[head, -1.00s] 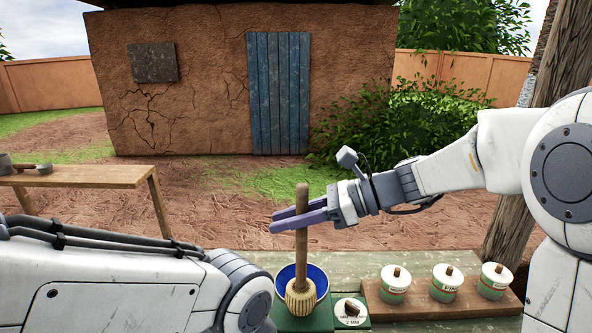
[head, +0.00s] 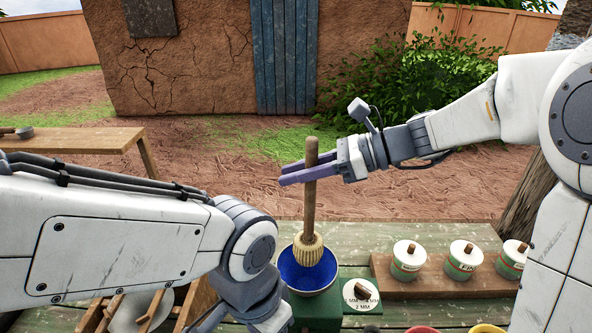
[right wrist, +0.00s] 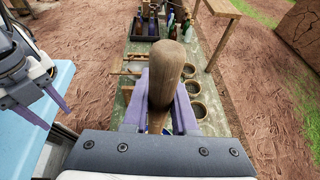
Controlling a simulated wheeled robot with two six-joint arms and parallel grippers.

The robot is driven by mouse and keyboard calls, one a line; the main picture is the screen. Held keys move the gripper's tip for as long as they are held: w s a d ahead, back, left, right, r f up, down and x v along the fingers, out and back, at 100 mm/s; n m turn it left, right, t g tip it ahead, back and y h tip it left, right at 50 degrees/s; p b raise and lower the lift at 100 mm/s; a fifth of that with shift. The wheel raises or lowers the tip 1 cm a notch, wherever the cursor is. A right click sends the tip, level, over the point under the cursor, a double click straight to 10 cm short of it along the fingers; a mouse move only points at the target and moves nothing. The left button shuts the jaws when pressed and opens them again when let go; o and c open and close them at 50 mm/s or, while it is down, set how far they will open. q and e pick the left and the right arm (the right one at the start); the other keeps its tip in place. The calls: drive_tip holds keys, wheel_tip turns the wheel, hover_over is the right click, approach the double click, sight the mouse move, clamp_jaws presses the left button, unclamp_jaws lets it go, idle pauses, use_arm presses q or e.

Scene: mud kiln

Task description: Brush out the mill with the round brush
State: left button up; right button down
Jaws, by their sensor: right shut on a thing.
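The round brush (head: 309,207) has a wooden handle and a pale bristle head. My right gripper (head: 288,174) is shut on its upper handle and holds it nearly upright. The bristle head overlaps the back of the blue bowl (head: 307,284); I cannot tell whether it touches. This bowl sits on a green body (head: 303,312), apparently the mill, beside a white dial (head: 361,294) marked in MM. The handle end (right wrist: 172,75) fills the middle of the right wrist view. My left gripper (right wrist: 50,115) shows at its left, fingers apart and empty.
Three lidded pots (head: 409,260) stand on a wooden board (head: 436,284) at the right of the green plank table (head: 350,240). A wooden frame (head: 177,302) is at lower left. Coloured rims (head: 487,328) show at the bottom edge. A bench (head: 80,140) stands behind left.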

use_arm(q)
wheel_tip(320, 180, down, 6)
drive_tip(key=b, duration=0.5)
use_arm(e)
drive_tip(key=shift+f, duration=3.9)
